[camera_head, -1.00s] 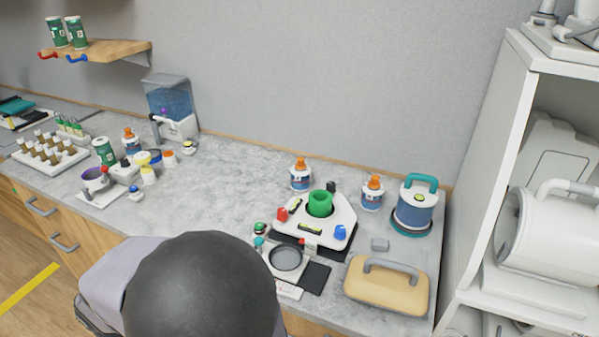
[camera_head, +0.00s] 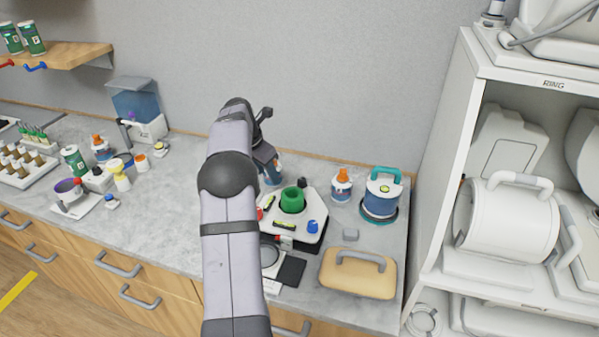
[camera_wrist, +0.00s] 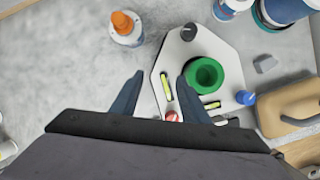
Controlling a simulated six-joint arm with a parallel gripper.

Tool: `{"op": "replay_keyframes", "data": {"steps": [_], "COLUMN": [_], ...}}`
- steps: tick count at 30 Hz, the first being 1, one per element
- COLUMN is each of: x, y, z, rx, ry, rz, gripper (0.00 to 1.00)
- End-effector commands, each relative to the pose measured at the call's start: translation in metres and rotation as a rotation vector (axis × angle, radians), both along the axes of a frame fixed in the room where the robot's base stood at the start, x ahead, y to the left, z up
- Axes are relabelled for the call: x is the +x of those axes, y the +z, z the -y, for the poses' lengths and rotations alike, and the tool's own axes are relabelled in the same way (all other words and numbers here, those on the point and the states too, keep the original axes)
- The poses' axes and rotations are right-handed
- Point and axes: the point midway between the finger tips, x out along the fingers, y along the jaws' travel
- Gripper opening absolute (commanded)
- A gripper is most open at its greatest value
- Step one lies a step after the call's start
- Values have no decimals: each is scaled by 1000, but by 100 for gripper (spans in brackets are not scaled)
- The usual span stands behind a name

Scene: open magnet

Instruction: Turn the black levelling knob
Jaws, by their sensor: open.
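The black levelling knob (camera_wrist: 188,32) stands on the far corner of a white plate (camera_wrist: 205,48) in the wrist view. In the head view the knob (camera_head: 302,182) is a small dark spot behind the green ring. My gripper (camera_wrist: 160,75) is open and empty above the plate's left edge. The black knob lies beyond the fingertips, up and to the right, apart from them. In the head view my arm hides part of the plate.
An orange-capped bottle (camera_wrist: 126,28) stands just beyond the left finger. Another orange-capped bottle (camera_head: 341,185) and a blue pot with a teal handle (camera_head: 381,193) stand right of the plate. A tan handled case (camera_head: 357,275) lies in front. Bare counter shows left of the plate.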

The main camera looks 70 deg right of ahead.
Motion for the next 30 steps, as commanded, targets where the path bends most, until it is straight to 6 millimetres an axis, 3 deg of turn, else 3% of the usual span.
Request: {"op": "replay_keyframes", "data": {"steps": [1,3,9,17,30], "x": [-21,-42,-73,-75,-81], "y": [3,4,6,1,-45], "z": [16,32,51,54,72], "rx": [-6,-11,-15,-16,-15], "ry": [18,53,103,108,107], "rz": [-25,-55,-100,-104,-103], "gripper": [41,41,41,41,41]}}
